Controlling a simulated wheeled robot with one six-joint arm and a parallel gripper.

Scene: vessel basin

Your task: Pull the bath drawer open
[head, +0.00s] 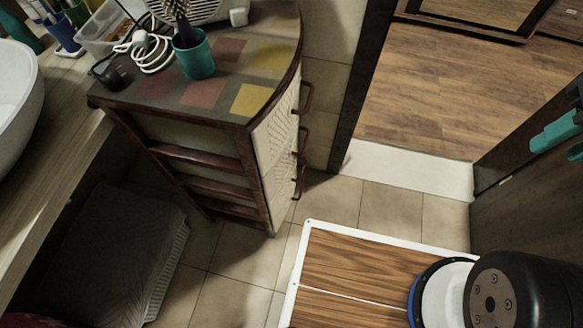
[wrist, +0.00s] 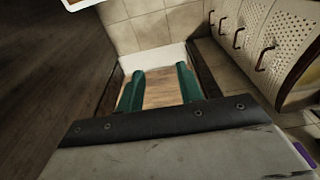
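The bath drawer unit is a curved cabinet (head: 272,140) with pale woven drawer fronts and a dark reddish wood frame, left of centre in the head view. Its dark bar handles (head: 303,98) stick out on the right side. In the wrist view the woven fronts (wrist: 285,25) and several handles (wrist: 264,58) show at the upper right. My gripper (wrist: 158,78) has two teal fingers spread apart with nothing between them. In the head view its teal fingers (head: 556,134) are at the right edge, well away from the handles. The drawers look closed.
A teal cup (head: 195,58) with brushes and a white cable (head: 150,54) sit on the cabinet top. A dark basket or hamper (head: 105,250) stands at lower left under the counter. Tiled floor (head: 385,210) lies right of the cabinet, beside a doorway with a white sill (head: 410,172).

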